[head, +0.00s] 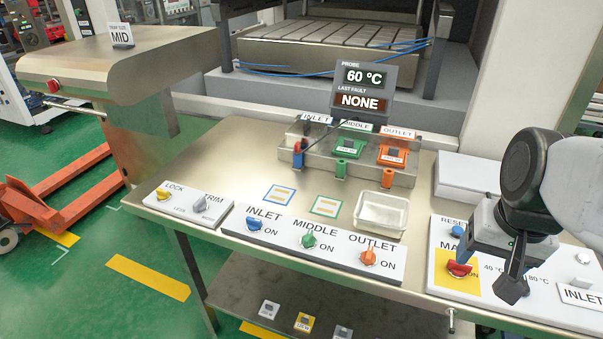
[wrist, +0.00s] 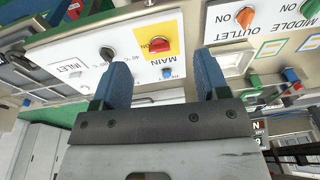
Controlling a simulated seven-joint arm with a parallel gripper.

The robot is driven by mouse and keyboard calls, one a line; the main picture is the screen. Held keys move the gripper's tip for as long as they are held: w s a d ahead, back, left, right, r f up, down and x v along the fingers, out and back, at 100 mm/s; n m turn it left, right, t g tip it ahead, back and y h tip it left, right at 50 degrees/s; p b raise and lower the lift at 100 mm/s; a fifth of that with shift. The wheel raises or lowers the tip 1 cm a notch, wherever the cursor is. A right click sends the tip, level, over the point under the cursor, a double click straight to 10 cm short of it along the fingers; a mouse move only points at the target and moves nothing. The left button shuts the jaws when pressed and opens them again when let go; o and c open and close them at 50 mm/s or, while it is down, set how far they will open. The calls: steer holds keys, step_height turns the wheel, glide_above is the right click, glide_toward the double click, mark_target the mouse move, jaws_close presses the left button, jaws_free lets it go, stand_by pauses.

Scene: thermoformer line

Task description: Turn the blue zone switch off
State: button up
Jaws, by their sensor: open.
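The blue zone switch (head: 254,222) is a small knob under the INLET label on a white panel (head: 330,254) at the table's front. ON is printed to its right; I cannot tell its exact pointing angle. The green MIDDLE knob (head: 308,240) and orange OUTLET knob (head: 368,257) sit to its right. My gripper (head: 490,255) is open and empty, well right of the blue switch, over the main panel. In the wrist view the gripper (wrist: 165,85) has its fingers apart, with the orange knob (wrist: 245,16) beyond them and the blue zone switch not in view.
The red MAIN knob (head: 459,268) on a yellow plate and a blue RESET button (head: 457,230) lie near my gripper. A clear tray (head: 382,212) and a rack (head: 350,158) with coloured plugs stand behind the switches. A LOCK/TRIM panel (head: 187,203) is at left.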

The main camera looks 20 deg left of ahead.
steer(key=w+a+g, duration=0.2)
steer(key=w+a, duration=0.6)
steer(key=a, duration=0.3)
steer(key=g, duration=0.4)
glide_toward(253, 219)
steer(key=f, duration=0.1)
steer(key=shift+s+a+f+h, duration=0.15)
steer(key=shift+a+f+h, duration=0.05)
steer(key=shift+a+h, duration=0.1)
steer(key=shift+d+f, duration=0.1)
steer(key=shift+x, duration=3.8)
steer(key=shift+s, duration=0.15)
steer(key=c, duration=0.9)
